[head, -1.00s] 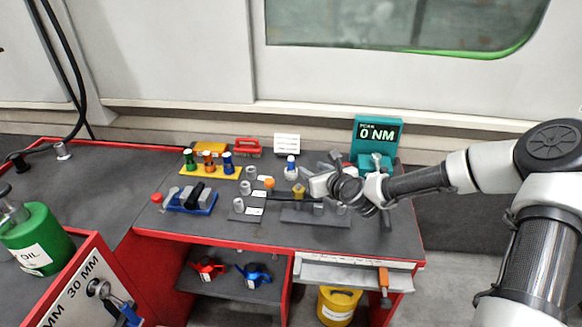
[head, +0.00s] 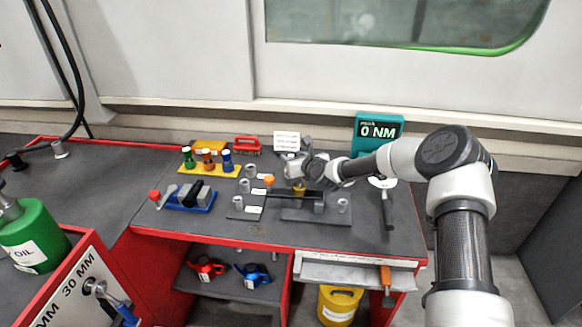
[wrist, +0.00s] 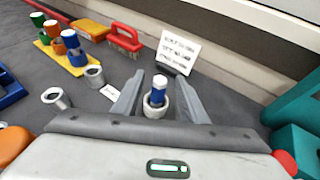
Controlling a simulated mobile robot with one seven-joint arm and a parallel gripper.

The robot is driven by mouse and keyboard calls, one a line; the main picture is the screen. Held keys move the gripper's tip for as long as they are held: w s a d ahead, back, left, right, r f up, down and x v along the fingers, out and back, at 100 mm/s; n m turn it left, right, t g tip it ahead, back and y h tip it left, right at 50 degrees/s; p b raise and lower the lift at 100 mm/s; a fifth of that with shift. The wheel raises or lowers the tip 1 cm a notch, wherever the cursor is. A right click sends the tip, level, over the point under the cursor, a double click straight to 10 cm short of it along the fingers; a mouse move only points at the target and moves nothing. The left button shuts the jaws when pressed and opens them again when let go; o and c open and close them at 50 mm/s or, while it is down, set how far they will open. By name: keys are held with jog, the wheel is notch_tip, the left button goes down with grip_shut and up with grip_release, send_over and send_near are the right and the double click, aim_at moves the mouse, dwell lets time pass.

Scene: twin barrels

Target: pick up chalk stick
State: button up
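The object that looks like the chalk stick (wrist: 158,90) is a short blue cylinder with a white top, standing upright in a pale round cup (wrist: 155,109). My gripper (wrist: 160,78) is open in the wrist view, with one grey finger on each side of the stick. I cannot tell whether either finger touches it. In the head view my gripper (head: 297,167) is low over the back middle of the workbench, and it hides the stick and cup there.
A white sign (wrist: 179,52) stands just behind the stick. A red brush (wrist: 125,38) and a yellow rack (wrist: 62,58) with coloured cylinders lie to the left. A teal torque display (head: 378,131) stands at right. Grey cups and a blue tray (head: 190,200) occupy the bench front.

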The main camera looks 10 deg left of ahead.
jog(key=shift+x, duration=1.05)
grip_shut()
notch_tip(320, 180, up, 10)
jog(key=shift+r+p, duration=0.1)
jog(key=shift+p, duration=0.55)
